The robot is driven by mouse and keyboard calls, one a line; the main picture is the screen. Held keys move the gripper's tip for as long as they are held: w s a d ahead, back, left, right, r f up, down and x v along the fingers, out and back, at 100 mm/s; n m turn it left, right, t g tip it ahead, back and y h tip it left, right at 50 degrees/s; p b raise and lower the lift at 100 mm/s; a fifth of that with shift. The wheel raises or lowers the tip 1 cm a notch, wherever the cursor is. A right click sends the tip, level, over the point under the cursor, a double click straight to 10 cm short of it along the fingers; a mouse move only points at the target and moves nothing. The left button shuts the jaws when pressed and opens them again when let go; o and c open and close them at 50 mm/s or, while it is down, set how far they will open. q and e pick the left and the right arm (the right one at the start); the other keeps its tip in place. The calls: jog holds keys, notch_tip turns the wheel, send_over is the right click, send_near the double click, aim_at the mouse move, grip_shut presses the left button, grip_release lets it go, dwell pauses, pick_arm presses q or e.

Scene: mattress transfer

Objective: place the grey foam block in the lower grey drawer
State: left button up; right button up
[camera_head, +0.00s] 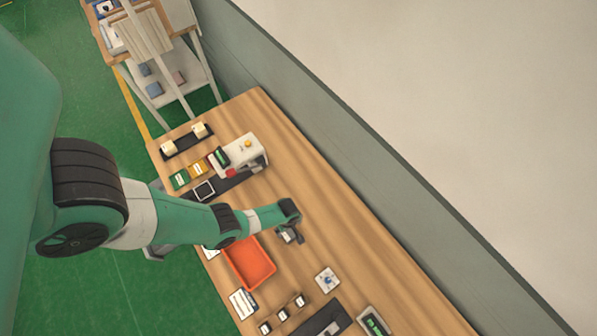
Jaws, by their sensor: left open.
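My left arm reaches in from the left over the wooden table (340,240). My left gripper (292,236) is open above the table, just right of the orange tray (249,262). A small pale thing shows by its fingers, too small to tell whether it is part of the gripper. I cannot make out a grey foam block or a lower grey drawer in this view. My right gripper is not in view.
A white device (246,152) and small coloured boxes (198,168) stand on the table's far part. A dark base (322,320) and a green-screened device (373,322) are at the near end. A grey wall panel (400,190) runs along the right. A shelf rack (175,80) stands beyond the table.

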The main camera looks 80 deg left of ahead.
aim_at(289, 233)
pick_arm(q)
notch_tip(289, 233, down, 4)
jog(key=shift+a+f+b, duration=0.1)
jog(key=shift+b, duration=1.15)
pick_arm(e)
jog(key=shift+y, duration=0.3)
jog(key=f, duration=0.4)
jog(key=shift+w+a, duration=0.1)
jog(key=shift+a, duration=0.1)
pick_arm(q)
jog(key=f+b, duration=0.5)
jog(key=shift+s+f, duration=0.15)
jog(key=shift+s, duration=0.1)
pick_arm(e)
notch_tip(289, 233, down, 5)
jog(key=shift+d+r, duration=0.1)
pick_arm(q)
jog(key=c, duration=1.3)
